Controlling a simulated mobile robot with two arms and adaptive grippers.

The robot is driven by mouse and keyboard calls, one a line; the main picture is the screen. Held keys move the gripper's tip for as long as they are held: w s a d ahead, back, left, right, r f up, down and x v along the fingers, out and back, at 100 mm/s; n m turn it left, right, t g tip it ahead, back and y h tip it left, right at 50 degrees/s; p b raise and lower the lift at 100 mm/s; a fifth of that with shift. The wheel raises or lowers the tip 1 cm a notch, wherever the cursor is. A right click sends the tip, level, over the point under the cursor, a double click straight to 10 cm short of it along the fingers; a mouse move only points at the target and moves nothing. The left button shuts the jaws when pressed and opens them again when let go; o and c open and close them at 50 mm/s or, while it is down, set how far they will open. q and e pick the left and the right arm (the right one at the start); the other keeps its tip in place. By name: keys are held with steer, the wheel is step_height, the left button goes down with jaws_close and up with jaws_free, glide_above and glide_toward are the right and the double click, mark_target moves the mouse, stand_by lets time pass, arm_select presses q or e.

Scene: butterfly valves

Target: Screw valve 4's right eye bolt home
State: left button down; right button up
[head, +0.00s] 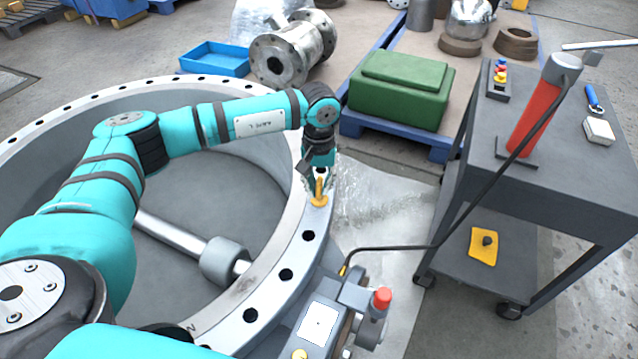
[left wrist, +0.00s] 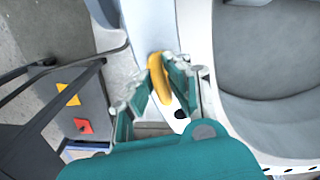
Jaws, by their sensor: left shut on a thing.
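A yellow eye bolt (head: 320,194) stands on the right side of the large grey valve's flanged ring (head: 309,237). My left gripper (head: 319,182) is over it, with its fingers on either side of the bolt. In the left wrist view the yellow eye bolt (left wrist: 157,70) sits between the two teal fingers of the left gripper (left wrist: 152,84), which are shut on it. The fingers hide part of the bolt, and I cannot tell how deep its thread sits. My right gripper is not in view.
A grey actuator with a red knob (head: 382,298) is at the ring's lower right. A black hose runs from there to a grey cart (head: 570,180) with a red cylinder (head: 543,110). A green box (head: 402,88), blue tray (head: 215,58) and flanged pipe (head: 288,55) stand behind.

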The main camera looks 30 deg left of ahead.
mark_target(319, 183)
arm_select(q)
steer(key=c, duration=1.3)
jaws_free()
steer(key=shift+c, duration=0.2)
steer(key=shift+r, duration=0.15)
step_height(319, 183, up, 12)
steer(key=shift+f, duration=0.2)
